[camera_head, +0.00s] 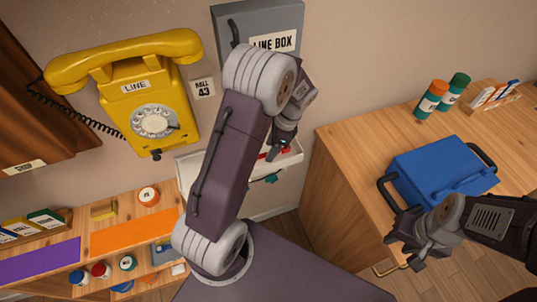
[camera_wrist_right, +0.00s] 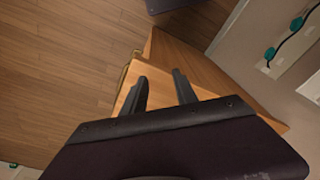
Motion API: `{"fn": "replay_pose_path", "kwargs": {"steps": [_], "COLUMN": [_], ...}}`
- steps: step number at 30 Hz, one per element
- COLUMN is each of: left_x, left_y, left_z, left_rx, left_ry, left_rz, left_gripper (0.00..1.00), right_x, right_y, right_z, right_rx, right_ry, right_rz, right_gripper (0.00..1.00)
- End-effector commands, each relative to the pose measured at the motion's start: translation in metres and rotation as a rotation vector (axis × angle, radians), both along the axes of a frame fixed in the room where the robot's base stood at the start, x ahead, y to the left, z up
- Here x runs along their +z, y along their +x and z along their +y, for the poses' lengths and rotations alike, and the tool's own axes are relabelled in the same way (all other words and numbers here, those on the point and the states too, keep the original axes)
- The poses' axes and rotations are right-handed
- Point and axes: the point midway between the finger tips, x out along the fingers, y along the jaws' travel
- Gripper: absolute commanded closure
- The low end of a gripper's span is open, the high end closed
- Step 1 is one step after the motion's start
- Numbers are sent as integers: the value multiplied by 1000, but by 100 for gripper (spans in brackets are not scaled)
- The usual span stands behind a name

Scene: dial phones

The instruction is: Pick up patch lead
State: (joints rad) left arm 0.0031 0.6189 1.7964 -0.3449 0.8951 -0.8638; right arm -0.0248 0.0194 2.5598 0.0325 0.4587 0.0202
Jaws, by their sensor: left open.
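A black cord with teal ends, which looks like the patch lead (camera_wrist_right: 270,54), lies against a pale panel at the upper right of the right wrist view. In the head view a small teal piece (camera_head: 271,179) shows on the pale unit below the line box; the rest of it is hidden or too small to tell. My left gripper (camera_head: 281,152) is open, pointing down just above that unit's tray. My right gripper (camera_head: 398,243) is beside the front of the wooden cabinet, apart from the lead. Its fingers (camera_wrist_right: 160,77) are spread and empty.
A yellow dial phone (camera_head: 154,112) and grey line box (camera_head: 262,25) are on the wall. A blue case (camera_head: 440,172) with dark handles sits on the wooden cabinet (camera_head: 345,140), close to my right gripper. A shelf (camera_head: 110,222) with jars is at the lower left.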

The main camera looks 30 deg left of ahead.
Motion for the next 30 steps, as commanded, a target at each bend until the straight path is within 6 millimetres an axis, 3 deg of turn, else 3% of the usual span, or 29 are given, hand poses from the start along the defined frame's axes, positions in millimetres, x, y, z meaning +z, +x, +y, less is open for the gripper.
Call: {"fn": "replay_pose_path", "kwargs": {"steps": [3, 10, 15, 16, 26, 30], "left_x": [-13, -13, -13, -13, -12, -3], "left_y": [-2, -2, -2, -2, -2, -1], "left_z": [3, 3, 3, 3, 3, 3], "left_rx": [1, 0, 0, 0, 0, 0], "left_ry": [-1, -1, -1, -1, 0, 0], "left_rz": [2, 0, 0, 0, -1, -4], "left_gripper": [50, 50, 98, 100, 100, 100], "right_x": [-3, -3, -3, -3, -2, 0], "right_y": [0, 0, 0, 0, 0, 0], "right_z": [0, 0, 0, 0, 0, 0], "right_rx": [0, 0, 0, 0, 0, 0], "right_ry": [0, 0, 0, 0, 0, 0], "right_rz": [0, 0, 0, 0, 0, 0], "right_gripper": [65, 65, 65, 65, 65, 65]}}
